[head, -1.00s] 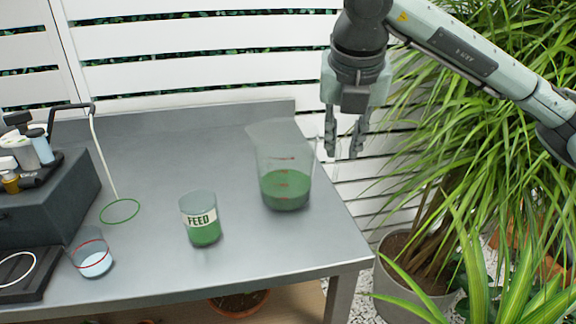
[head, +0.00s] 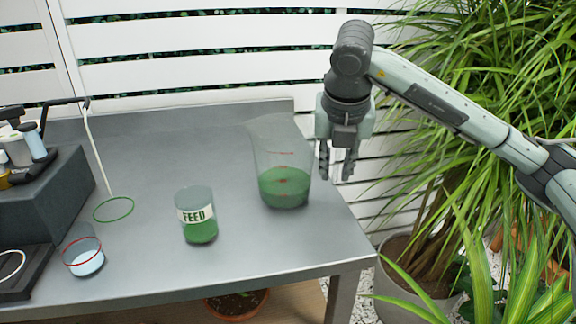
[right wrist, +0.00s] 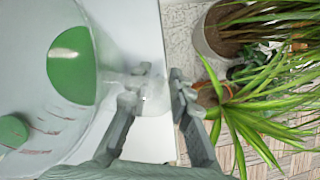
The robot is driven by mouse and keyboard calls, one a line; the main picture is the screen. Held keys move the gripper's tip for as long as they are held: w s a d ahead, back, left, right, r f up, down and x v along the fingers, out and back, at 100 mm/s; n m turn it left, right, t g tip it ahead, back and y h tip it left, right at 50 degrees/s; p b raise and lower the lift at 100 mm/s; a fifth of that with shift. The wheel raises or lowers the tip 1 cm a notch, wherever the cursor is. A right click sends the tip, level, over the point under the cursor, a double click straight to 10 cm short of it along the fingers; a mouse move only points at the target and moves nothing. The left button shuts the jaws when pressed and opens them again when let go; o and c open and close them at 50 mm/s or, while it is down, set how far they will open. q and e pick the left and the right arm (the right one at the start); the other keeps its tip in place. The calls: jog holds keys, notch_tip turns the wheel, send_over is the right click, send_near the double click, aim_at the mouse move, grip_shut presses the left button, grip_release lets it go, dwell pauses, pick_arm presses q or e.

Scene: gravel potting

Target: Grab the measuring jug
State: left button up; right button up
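The measuring jug (head: 283,186) is clear with red marks and holds green liquid. It stands upright near the right end of the metal bench. My right gripper (head: 337,174) points down just right of the jug, its two fingers apart. In the right wrist view the jug (right wrist: 72,65) fills the left side, and a clear part, seemingly its handle (right wrist: 153,98), shows around the gap of my open right gripper (right wrist: 158,78). I cannot tell whether the fingers touch it. My left gripper is not in view.
A FEED cup (head: 198,217) with green liquid stands left of the jug. A small red-ringed cup (head: 83,258) and a green hoop (head: 114,209) are farther left, by a dark box (head: 45,195). Leafy plants (head: 470,120) crowd the right side beyond the bench edge (head: 350,225).

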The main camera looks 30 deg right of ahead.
aim_at(275, 162)
jog(key=shift+c, duration=0.2)
grip_shut()
jog(key=shift+r, duration=0.15)
jog(key=shift+r, duration=0.75)
notch_tip(275, 162, up, 3)
jog(key=shift+a+f+p, duration=0.1)
jog(key=shift+p, duration=0.55)
jog(key=shift+w+a+r+p, duration=0.1)
jog(key=shift+a+r+p, duration=0.2)
jog(key=shift+a, duration=0.3)
jog(key=shift+w+a+r+p, duration=0.15)
jog(key=shift+a+r, duration=0.2)
jog(key=shift+a, duration=0.25)
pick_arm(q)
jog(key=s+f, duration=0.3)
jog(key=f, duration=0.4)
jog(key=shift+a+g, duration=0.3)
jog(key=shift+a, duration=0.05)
pick_arm(e)
jog(key=shift+w+a+r, duration=0.1)
jog(key=shift+a+r, duration=0.75)
jog(key=shift+a, duration=0.65)
jog(key=shift+w+a+r, duration=0.1)
jog(key=shift+a+r, duration=0.75)
jog(key=shift+a, duration=0.65)
jog(key=shift+w+a+r, duration=0.1)
jog(key=shift+a+r, duration=0.75)
jog(key=shift+a, duration=0.65)
